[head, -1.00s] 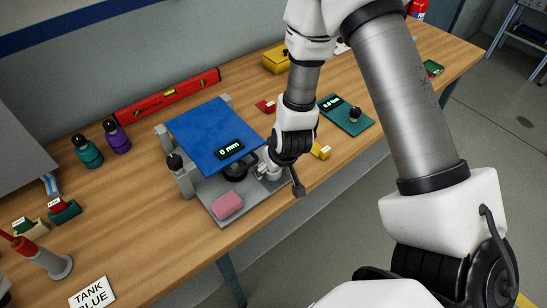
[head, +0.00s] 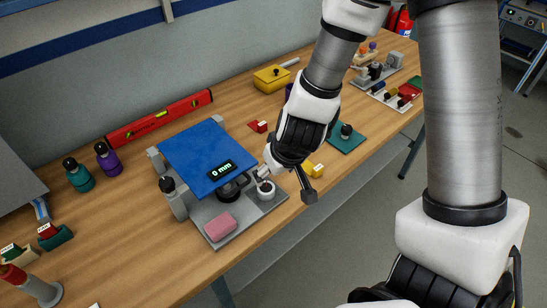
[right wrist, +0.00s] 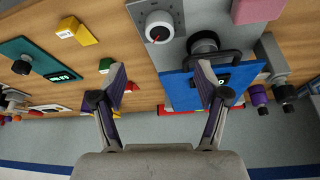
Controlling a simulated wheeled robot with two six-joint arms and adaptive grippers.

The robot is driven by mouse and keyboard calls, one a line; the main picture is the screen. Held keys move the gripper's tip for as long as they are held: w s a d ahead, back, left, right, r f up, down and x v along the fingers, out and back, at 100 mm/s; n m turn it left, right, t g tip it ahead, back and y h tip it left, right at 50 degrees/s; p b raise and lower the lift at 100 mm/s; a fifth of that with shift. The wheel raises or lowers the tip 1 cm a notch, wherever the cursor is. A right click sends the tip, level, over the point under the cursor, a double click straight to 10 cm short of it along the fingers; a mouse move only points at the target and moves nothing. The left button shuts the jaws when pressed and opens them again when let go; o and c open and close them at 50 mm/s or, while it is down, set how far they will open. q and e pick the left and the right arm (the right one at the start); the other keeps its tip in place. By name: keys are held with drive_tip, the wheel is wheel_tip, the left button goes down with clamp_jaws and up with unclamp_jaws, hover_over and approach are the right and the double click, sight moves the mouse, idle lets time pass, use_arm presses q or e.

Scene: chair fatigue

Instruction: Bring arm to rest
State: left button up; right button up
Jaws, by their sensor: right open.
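My right arm reaches over the workbench in the head view. Its gripper (head: 288,180) is just to the right of the chair test rig, near a white dial (head: 266,187) on the rig's grey base. In the right wrist view the gripper (right wrist: 160,82) has its two fingers spread wide, with nothing between them. The dial (right wrist: 158,27), with a red pointer mark, lies beyond the fingertips. The rig has a blue panel (head: 196,152) with a display reading 0 mm, and a pink block (head: 220,227) on its base. My left gripper does not show.
A red level (head: 160,118) lies along the wall. Teal (head: 79,176) and purple (head: 107,160) bottles stand at left. A yellow block (head: 312,169), a teal device (head: 347,138) and a yellow box (head: 272,78) lie around the arm. The bench's front edge is close to the rig.

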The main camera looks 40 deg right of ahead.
drive_tip(key=shift+s, duration=0.1)
drive_tip(key=s+a+f+n+g+b, duration=0.1)
drive_tip(key=s+f+g+b, duration=0.15)
drive_tip(key=s+f, duration=0.95)
drive_tip(key=s+a+f+n+g+b, duration=0.15)
drive_tip(key=s+f+g, duration=0.45)
drive_tip(key=f, duration=1)
drive_tip(key=t, duration=0.1)
drive_tip(key=w+m+t, duration=0.1)
drive_tip(key=w+a+t, duration=0.1)
drive_tip(key=t, duration=0.1)
drive_tip(key=shift+f+m+y+p, duration=0.25)
drive_tip(key=shift+f+y+p, duration=0.05)
drive_tip(key=shift+y, duration=0.1)
drive_tip(key=shift+s+d, duration=0.1)
